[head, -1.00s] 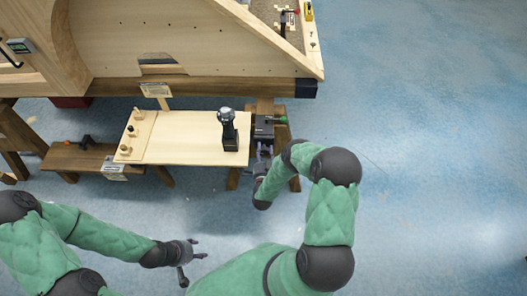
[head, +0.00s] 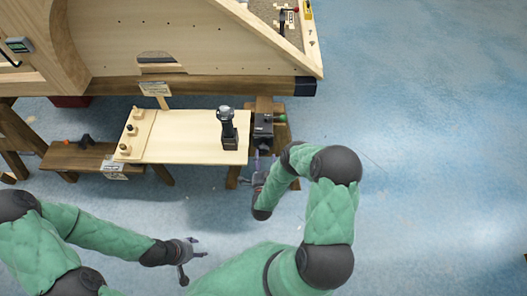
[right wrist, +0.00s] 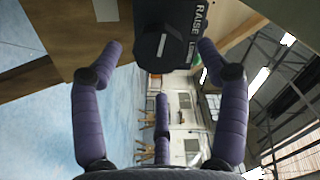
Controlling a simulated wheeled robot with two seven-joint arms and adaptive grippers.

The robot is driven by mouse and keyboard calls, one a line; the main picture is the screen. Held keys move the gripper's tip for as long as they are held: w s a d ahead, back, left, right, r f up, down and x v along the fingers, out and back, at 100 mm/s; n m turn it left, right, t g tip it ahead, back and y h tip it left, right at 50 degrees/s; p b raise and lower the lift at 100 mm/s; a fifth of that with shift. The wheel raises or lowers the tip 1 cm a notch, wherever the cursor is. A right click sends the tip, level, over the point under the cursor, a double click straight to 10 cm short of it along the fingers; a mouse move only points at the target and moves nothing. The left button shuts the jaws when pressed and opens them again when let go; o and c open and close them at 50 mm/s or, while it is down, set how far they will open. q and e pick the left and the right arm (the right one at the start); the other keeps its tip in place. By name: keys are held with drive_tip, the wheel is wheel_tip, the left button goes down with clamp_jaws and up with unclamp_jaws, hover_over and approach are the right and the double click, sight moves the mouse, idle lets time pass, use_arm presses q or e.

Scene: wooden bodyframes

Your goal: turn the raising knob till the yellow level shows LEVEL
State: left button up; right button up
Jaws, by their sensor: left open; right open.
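The raising knob (right wrist: 158,48) is a dark, faceted knob with a white mark, on a black box lettered RAISE in the right wrist view. The black box (head: 263,126) stands at the trestle under the wooden frame. My right gripper (head: 265,161) is open and empty, just in front of the box; in the right wrist view its fingers (right wrist: 160,62) are spread to either side of the knob, apart from it. The yellow level (head: 308,11) is at the top on the frame; its reading is too small to tell. My left gripper (head: 197,248) is open and empty, over the floor.
A green-ended handle (head: 281,119) sticks out at the box's right. The wooden beam (head: 200,88) runs above them.

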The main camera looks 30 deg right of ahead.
drive_tip(key=v, duration=0.7)
idle(0.4)
drive_tip(key=w+a+f+n+g+y+p, duration=0.2)
drive_tip(key=w+a+n+g+y+p, duration=0.15)
drive_tip(key=a+n+g+y, duration=0.4)
drive_tip(key=s+a+r+n+g+y+p, duration=0.2)
drive_tip(key=s+a+r+n+g+y, duration=0.1)
drive_tip(key=s, duration=0.6)
drive_tip(key=s+a+r+n+g+y+p, duration=0.2)
drive_tip(key=s+a+r, duration=0.4)
drive_tip(key=s, duration=0.3)
drive_tip(key=shift+r+n+g+y, duration=0.3)
drive_tip(key=shift+n+g+y, duration=0.25)
drive_tip(key=shift+n+g, duration=0.65)
drive_tip(key=shift+a, duration=0.1)
